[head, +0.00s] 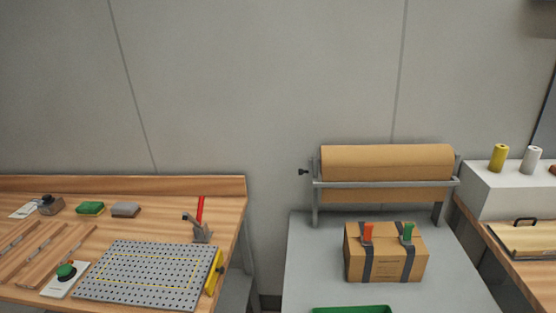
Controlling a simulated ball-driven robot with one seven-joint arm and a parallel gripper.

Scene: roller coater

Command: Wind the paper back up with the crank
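A large roll of brown paper (387,160) lies across a grey metal stand (316,203) at the back of a grey table. A length of brown paper (375,194) hangs below the stand's front bar. A small dark crank or knob (304,172) sticks out at the roll's left end; it is too small to make out its handle. My gripper does not show in the head view.
A strapped brown box (387,254) stands on the grey table (310,260) before the roll, with a green tray (352,309) at its front edge. A wooden bench (228,213) with a perforated plate (150,272) and tools stands left. A gap separates bench and table.

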